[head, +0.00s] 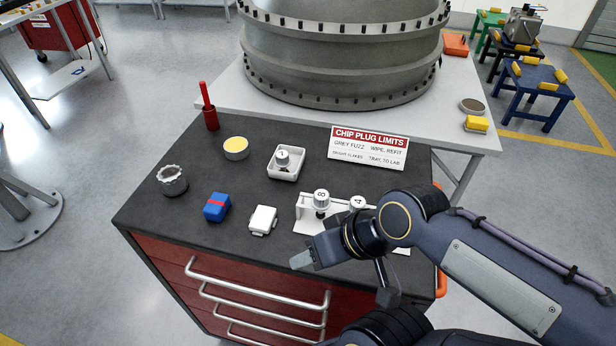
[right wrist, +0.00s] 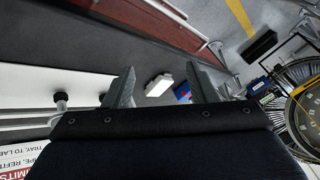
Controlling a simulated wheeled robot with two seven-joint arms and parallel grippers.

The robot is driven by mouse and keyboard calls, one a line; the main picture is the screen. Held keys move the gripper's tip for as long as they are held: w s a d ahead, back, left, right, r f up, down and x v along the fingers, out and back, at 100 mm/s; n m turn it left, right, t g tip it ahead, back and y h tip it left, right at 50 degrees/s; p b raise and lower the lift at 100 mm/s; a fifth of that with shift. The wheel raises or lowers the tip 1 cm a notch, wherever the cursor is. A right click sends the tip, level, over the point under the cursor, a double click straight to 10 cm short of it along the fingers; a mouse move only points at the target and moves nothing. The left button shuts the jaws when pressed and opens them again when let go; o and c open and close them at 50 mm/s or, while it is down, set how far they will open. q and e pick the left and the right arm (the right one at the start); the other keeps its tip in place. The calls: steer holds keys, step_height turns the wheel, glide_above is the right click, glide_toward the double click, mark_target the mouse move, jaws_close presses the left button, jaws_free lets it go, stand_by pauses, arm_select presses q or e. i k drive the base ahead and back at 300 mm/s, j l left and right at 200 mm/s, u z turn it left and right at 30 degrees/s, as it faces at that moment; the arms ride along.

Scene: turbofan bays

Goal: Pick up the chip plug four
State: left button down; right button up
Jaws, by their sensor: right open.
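Chip plug four (head: 357,202), a pale round cap marked 4, sits in the white rack (head: 305,226) on the dark cart top. My right arm partly hides the rack. Another plug marked 8 (head: 321,198) stands in the rack to its left. A plug marked 1 (head: 283,156) stands in a white tray (head: 288,175). My right gripper (head: 303,261) is over the cart's front edge, in front of the rack and apart from the plugs. Its fingers are open and empty in the right wrist view (right wrist: 161,88). My left gripper is not in view.
A white box (head: 263,219), a blue block (head: 217,207), a yellow-topped tin (head: 236,148), a metal ring nut (head: 172,180) and a red holder (head: 210,118) stand left of the rack. A chip plug limits sign (head: 367,149) stands behind it. A large engine casing (head: 340,60) is beyond.

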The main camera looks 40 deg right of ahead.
mark_target(357, 203)
steer(key=k+j+z, duration=0.1)
steer(key=z, duration=1.55)
